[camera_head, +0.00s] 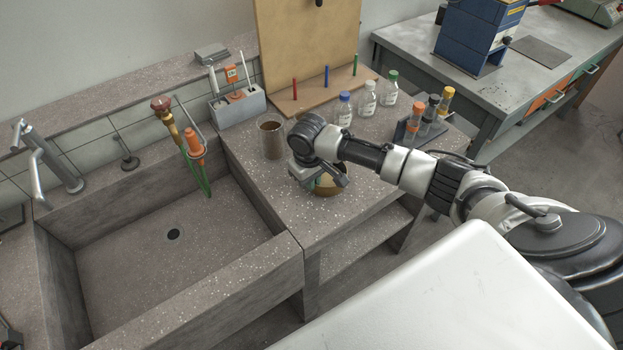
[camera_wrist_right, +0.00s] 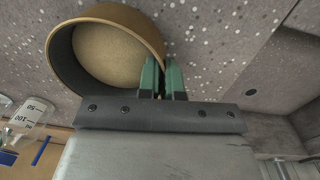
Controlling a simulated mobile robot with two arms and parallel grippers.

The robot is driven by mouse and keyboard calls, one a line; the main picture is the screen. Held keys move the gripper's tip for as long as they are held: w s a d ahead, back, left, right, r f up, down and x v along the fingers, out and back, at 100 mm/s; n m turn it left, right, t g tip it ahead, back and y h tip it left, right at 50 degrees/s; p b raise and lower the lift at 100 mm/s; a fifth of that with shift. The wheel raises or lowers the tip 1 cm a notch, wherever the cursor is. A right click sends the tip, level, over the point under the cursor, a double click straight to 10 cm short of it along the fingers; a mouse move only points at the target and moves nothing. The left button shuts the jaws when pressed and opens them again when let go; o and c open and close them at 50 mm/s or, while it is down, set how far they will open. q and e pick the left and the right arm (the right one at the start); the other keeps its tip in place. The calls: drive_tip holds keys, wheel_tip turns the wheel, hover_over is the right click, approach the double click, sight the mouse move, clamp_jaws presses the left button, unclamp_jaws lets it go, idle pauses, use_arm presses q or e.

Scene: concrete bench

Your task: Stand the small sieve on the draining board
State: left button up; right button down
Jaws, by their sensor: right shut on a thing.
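The small sieve (camera_wrist_right: 110,52) is a round, tan-gold ring with a pale flat inside. In the right wrist view its wall runs between the green fingers of my right gripper (camera_wrist_right: 163,66), which is shut on its rim. In the head view the sieve (camera_head: 327,190) shows partly below the right gripper (camera_head: 325,180), which hides much of it. It is over the speckled concrete top (camera_head: 280,205) to the right of the sink; I cannot tell whether it touches that top. No separate draining board is clear. My left gripper is not in view.
A brown-filled beaker (camera_head: 271,138) stands close behind the gripper. Capped bottles (camera_head: 366,99) and a tube rack (camera_head: 420,128) stand further right. The sink basin (camera_head: 170,250) is open on the left. The concrete top's front left part is clear.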

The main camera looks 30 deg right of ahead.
drive_tip(key=shift+f, duration=0.1)
drive_tip(key=c, duration=1.3)
unclamp_jaws()
wheel_tip(320, 180, up, 12)
drive_tip(key=shift+a, duration=0.35)
